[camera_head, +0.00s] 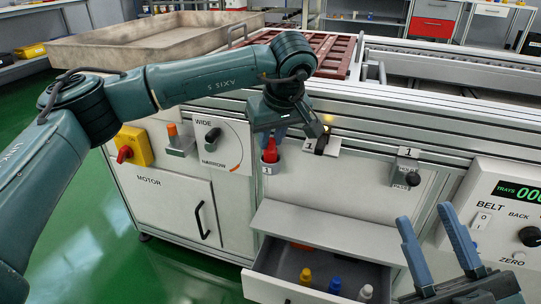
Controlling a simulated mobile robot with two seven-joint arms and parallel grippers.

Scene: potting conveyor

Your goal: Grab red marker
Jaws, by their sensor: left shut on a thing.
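The red marker (270,154) is upright at the small white holder (268,169) on the front of the conveyor machine. Its lower end is hidden at the holder, so I cannot tell whether it is fully seated. My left gripper (274,136) reaches down from above and is shut on the red marker's upper part. My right gripper (426,228) is at the lower right, fingers pointing up, spread apart and empty, away from the marker.
An open drawer (268,284) below holds small yellow, blue and white items. A shelf (325,231) juts out above it. A knob panel (222,147) is left of the marker, and a belt control box (500,215) is at right. A grey tray (150,42) stands behind.

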